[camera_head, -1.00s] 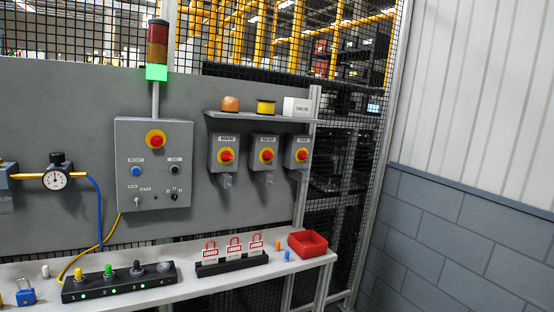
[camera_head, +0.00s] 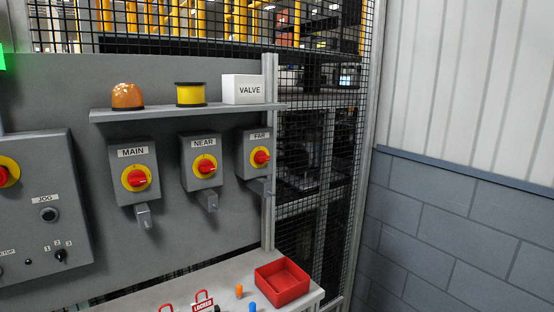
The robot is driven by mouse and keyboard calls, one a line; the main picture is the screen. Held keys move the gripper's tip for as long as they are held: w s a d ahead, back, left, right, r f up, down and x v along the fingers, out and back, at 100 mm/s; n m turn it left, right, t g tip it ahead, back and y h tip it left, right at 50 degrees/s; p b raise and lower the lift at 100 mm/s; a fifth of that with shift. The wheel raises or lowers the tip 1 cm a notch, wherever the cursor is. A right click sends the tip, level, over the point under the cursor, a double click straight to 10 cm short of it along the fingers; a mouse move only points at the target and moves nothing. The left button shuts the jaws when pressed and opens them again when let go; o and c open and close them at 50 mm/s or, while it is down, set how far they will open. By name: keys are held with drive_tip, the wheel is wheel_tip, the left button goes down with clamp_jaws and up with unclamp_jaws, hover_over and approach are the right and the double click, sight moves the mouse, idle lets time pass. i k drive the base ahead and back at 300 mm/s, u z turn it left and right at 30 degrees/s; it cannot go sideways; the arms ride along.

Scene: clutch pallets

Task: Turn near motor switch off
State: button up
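The NEAR motor switch (camera_head: 201,160) is a grey box on the grey panel, the middle one of three. It has a red rotary handle (camera_head: 206,166) on a yellow disc, and the handle looks tilted from upright; its exact setting is too small to tell. A grey tab (camera_head: 209,201) hangs below the box. The MAIN switch (camera_head: 133,172) is to its left and the FAR switch (camera_head: 256,153) to its right, both with red handles on yellow. My gripper is not in view.
A shelf (camera_head: 180,113) above the switches bears an orange dome (camera_head: 127,95), a yellow spool (camera_head: 190,94) and a white VALVE box (camera_head: 243,89). A control box (camera_head: 42,210) is at left. Below is a bench with a red bin (camera_head: 282,282) and red padlocks. A wall stands at right.

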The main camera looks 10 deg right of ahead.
sight(205, 166)
drive_tip(key=z, duration=0.2)
drive_tip(key=i, duration=1.45)
drive_tip(key=u, duration=0.05)
